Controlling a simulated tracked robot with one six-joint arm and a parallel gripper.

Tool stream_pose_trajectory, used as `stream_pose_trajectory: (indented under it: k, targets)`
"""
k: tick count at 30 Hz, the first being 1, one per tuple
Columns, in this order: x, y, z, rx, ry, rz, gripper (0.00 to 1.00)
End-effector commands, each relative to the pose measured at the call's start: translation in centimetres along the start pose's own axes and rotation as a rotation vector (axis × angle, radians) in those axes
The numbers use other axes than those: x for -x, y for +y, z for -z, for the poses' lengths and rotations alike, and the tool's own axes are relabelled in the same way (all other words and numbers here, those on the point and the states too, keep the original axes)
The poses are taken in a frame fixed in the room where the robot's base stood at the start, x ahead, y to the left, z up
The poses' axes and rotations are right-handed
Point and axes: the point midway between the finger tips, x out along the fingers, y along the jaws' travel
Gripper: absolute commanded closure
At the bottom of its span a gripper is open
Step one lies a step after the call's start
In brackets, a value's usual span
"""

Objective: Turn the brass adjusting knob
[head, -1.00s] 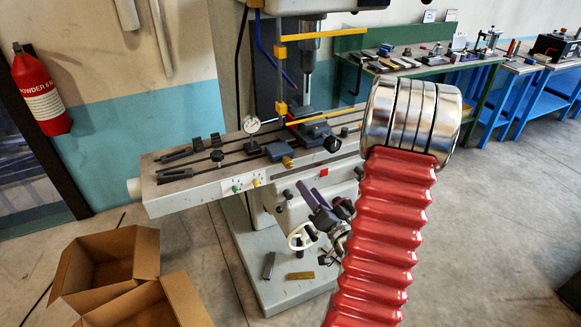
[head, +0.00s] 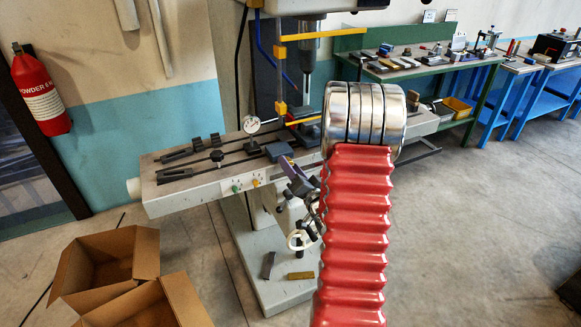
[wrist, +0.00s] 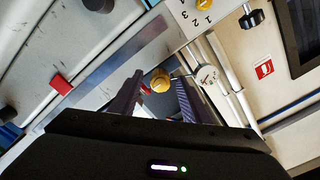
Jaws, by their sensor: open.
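The brass adjusting knob (wrist: 161,83) shows in the wrist view as a small rounded gold piece between my two fingers. My gripper (wrist: 159,76) is open, with one dark ribbed finger on each side of the knob and a visible gap to each. I cannot tell how far the knob lies beyond the fingertips. In the head view, my gripper (head: 299,183) shows partly as purple-grey fingers in front of the machine table. My arm hides much of that area, and I cannot make out the brass knob there.
A dial gauge (wrist: 205,75) is close to the right finger; it also shows in the head view (head: 252,124). The slotted machine table (head: 165,200) carries clamps and a panel with green and yellow knobs. Open cardboard boxes (head: 140,262) stand on the floor at left.

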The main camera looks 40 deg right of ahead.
Motion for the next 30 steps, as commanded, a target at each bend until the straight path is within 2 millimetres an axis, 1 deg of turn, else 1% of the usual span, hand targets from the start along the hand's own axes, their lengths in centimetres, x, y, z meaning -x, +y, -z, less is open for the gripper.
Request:
stream_pose_trajectory:
  k: [3, 11, 27, 29, 30]
  targets:
    - [-0.55, 0.02, 0.02, 0.0, 0.001, -0.001, 0.57]
    - [-0.61, 0.03, 0.03, 0.0, 0.001, -0.001, 0.57]
    - [-0.58, 0.08, 0.03, -0.001, 0.001, -0.002, 0.94]
    - [-0.58, 0.1, 0.03, -0.001, 0.001, -0.003, 0.98]
    - [-0.57, 0.11, 0.03, -0.001, 0.001, -0.003, 0.98]
